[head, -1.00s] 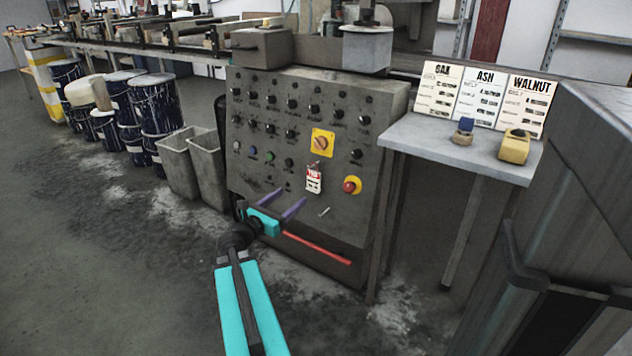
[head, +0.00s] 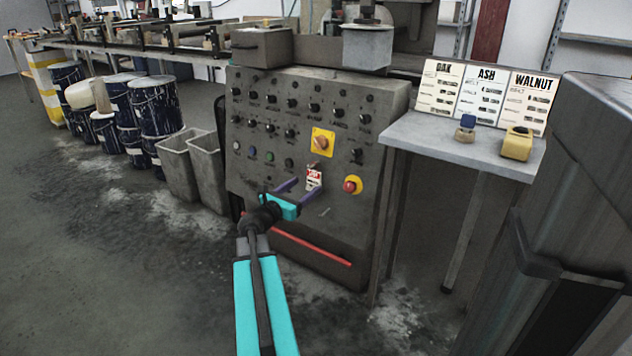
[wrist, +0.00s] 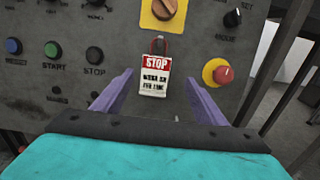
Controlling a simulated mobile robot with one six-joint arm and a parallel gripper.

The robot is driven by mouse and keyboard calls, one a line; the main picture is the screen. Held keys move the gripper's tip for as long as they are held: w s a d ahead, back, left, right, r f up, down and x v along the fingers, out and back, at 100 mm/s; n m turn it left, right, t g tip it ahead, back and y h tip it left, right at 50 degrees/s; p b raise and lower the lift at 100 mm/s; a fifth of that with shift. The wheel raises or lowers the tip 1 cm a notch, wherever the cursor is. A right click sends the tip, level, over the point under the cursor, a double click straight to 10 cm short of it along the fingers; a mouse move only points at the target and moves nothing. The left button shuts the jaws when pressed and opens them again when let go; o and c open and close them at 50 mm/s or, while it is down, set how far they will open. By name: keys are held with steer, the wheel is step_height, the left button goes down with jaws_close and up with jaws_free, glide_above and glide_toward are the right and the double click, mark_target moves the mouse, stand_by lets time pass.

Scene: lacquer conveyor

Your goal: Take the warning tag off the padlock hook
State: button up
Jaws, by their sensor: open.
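The warning tag (wrist: 155,78) is a white card with a red STOP band. It hangs on the grey control panel (head: 250,180) below the orange rotary switch on its yellow plate (head: 322,142). The tag also shows in the head view (head: 314,177). My gripper (head: 303,187) is open and empty, with its purple fingers pointing at the panel. In the wrist view one finger is on each side of the tag's lower part, with gaps between. I cannot tell the remaining depth to the tag.
A red emergency button on a yellow base (head: 352,186) is right of the tag. Several knobs and buttons surround it. A side table (head: 450,150) stands right of the panel. Grey bins (head: 205,170) stand at the left.

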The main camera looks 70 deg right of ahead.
mark_target(314, 177)
steer(key=shift+d, duration=0.1)
steer(key=shift+d+f+b, duration=0.1)
steer(key=shift+d+b, duration=0.4)
steer(key=shift+d, duration=0.1)
steer(key=b+x, duration=0.1)
steer(key=x, duration=0.1)
steer(key=shift+d, duration=0.35)
steer(key=shift+s+d+b, duration=0.2)
steer(key=shift+d+b, duration=0.2)
steer(key=shift+d, duration=0.2)
steer(key=c, duration=1.1)
steer(key=shift+r, duration=0.2)
